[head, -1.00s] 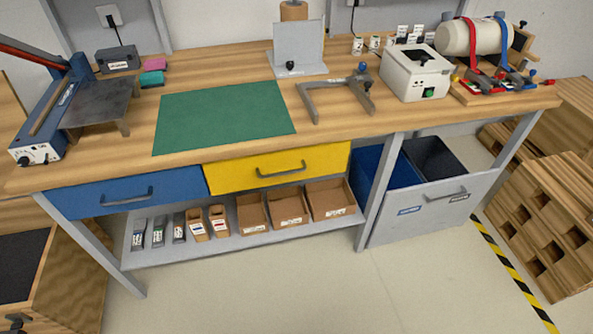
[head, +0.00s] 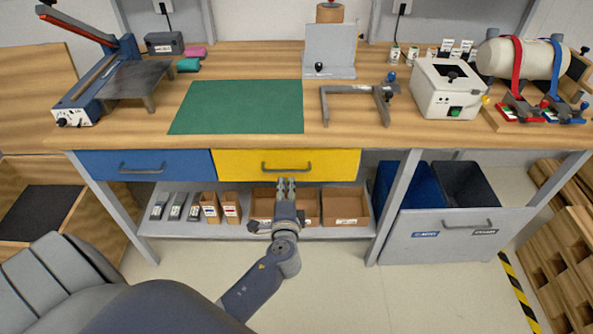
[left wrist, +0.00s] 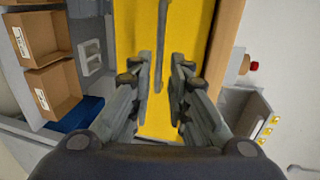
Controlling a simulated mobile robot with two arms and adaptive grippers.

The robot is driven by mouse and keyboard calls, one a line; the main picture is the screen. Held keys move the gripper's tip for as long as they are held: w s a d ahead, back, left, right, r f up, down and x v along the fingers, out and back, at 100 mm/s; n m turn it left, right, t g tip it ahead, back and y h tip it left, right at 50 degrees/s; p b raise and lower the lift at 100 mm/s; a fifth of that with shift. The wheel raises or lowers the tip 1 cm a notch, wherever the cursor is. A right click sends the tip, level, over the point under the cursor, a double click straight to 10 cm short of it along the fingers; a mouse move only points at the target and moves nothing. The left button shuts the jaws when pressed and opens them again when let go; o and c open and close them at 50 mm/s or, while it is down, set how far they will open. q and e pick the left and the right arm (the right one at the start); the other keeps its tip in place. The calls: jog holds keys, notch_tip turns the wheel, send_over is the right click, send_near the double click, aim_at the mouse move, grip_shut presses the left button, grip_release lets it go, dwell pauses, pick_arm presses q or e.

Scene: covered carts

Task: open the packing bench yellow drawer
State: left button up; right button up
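The yellow drawer (head: 240,164) sits shut under the bench top, right of the blue drawer (head: 190,166). Its dark bar handle (head: 286,168) is on the front face. My left gripper (head: 286,182) is in front of the drawer, just below the handle in the head view. In the left wrist view the yellow front (left wrist: 185,60) fills the middle, and the handle (left wrist: 161,45) runs between and beyond the fingers. The left gripper (left wrist: 163,75) is open, its two fingers apart, with nothing between the tips that I can see gripped. My right gripper is in neither view.
A lower shelf (head: 160,228) holds several cardboard bins (head: 345,206) below the drawers. A grey pull-out bin unit (head: 400,240) stands to the right. The bench top (head: 340,130) carries a green mat (head: 240,107) and a white device (head: 448,88).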

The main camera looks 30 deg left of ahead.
aim_at(287, 170)
pick_arm(q)
jog(key=x, duration=0.9)
grip_shut()
